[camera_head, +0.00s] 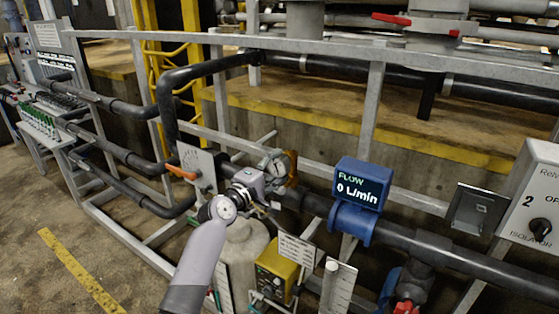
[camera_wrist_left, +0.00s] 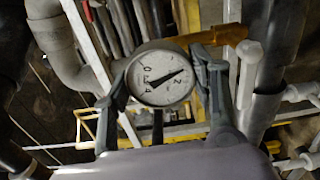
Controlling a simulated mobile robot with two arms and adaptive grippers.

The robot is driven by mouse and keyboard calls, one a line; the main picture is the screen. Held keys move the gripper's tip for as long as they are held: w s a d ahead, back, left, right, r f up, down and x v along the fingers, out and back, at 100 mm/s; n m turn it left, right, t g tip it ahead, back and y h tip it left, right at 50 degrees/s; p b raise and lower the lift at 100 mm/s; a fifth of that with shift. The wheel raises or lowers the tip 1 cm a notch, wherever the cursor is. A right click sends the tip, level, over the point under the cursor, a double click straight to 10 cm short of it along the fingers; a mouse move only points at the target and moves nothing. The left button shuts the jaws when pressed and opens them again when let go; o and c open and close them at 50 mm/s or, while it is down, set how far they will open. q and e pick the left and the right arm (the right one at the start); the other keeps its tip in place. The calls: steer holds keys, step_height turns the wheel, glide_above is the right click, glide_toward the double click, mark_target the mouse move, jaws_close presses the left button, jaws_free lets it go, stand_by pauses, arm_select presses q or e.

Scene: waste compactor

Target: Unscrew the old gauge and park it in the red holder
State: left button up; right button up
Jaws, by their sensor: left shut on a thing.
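The gauge (camera_head: 276,167), round with a white dial, is at the pipe in the middle of the head view. In the left wrist view the gauge (camera_wrist_left: 160,77) faces me, with dark needle and numbers. My left gripper (camera_head: 266,177) is shut on the gauge, one finger on each side of its rim. An orange-brown fitting (camera_head: 291,168) is right behind the gauge; it also shows in the wrist view (camera_wrist_left: 215,38). I cannot tell whether the gauge's thread is still engaged. I cannot make out a red holder. My right gripper is not in view.
A blue flow meter (camera_head: 360,184) reading 0 L/min sits on the pipe to the right. An orange lever (camera_head: 180,172) on a grey plate is to the left. A yellow box (camera_head: 276,272) stands below. Grey rails (camera_head: 372,100) cross behind.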

arm_select(q)
steer(key=n+p, duration=0.1)
steer(key=n, duration=0.2)
steer(key=shift+r+p, duration=0.1)
steer(key=shift+p, duration=0.25)
steer(key=shift+n, duration=0.3)
steer(key=shift+n, duration=0.7)
steer(key=n, duration=0.3)
steer(key=shift+n, duration=0.3)
steer(key=o, duration=1.4)
steer(key=shift+c, duration=0.2)
steer(key=shift+c, duration=0.3)
